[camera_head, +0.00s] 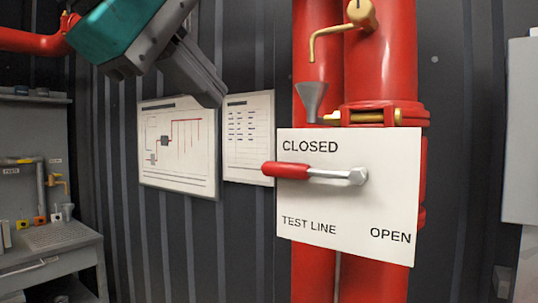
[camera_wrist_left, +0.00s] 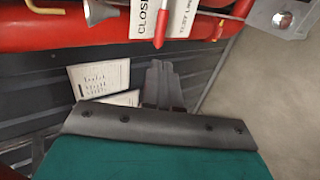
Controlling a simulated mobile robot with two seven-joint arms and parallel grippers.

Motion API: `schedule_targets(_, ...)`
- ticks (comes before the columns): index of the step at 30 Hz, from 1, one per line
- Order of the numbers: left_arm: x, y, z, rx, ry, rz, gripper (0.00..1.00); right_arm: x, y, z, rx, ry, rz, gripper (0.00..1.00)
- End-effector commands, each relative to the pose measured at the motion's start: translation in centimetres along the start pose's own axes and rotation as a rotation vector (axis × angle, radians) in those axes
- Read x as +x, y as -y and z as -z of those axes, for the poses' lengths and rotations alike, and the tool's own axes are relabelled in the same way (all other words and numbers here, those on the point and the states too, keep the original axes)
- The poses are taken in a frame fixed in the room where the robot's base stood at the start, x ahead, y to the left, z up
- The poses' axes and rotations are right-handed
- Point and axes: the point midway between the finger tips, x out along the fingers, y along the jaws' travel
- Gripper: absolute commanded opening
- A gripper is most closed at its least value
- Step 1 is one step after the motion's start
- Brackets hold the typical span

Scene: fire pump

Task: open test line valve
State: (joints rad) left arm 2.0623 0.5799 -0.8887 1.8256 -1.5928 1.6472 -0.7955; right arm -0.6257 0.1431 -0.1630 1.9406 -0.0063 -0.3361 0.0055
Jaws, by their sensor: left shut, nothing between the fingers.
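The test line valve lever has a red grip (camera_head: 285,170) and a silver shaft running right to its pivot (camera_head: 357,176). It lies almost level on a white sign (camera_head: 345,220) reading CLOSED at upper left, TEST LINE at lower left and OPEN at lower right. The grip points left, just below CLOSED. The red grip also shows at the top of the left wrist view (camera_wrist_left: 160,28). My left gripper (camera_head: 211,98) is shut and empty, above and left of the grip, clear of it. Its dark fingers show in the left wrist view (camera_wrist_left: 160,72). My right gripper is not in view.
Thick red pipes (camera_head: 382,70) stand behind the sign, with a brass bent tube (camera_head: 328,38) and a grey funnel (camera_head: 311,98) above it. Posters (camera_head: 178,178) hang on the dark corrugated wall. A grey workbench (camera_head: 55,245) stands at left, a grey cabinet (camera_head: 522,130) at right.

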Motion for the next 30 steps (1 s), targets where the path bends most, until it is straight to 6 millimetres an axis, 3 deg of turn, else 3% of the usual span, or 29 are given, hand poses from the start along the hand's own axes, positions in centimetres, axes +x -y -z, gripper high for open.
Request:
schedule_targets(8, 1.2, 0.0, 0.0, -0.001, 0.003, 0.002, 0.0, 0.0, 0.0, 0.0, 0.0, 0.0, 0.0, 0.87)
schedule_targets(21, 10.1, 0.0, -0.1, -0.002, 0.005, 0.004, 0.0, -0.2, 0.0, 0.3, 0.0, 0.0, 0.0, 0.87)
schedule_targets(30, 13.7, 0.0, -0.1, -0.001, 0.005, 0.002, 0.0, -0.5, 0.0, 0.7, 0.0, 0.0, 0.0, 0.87)
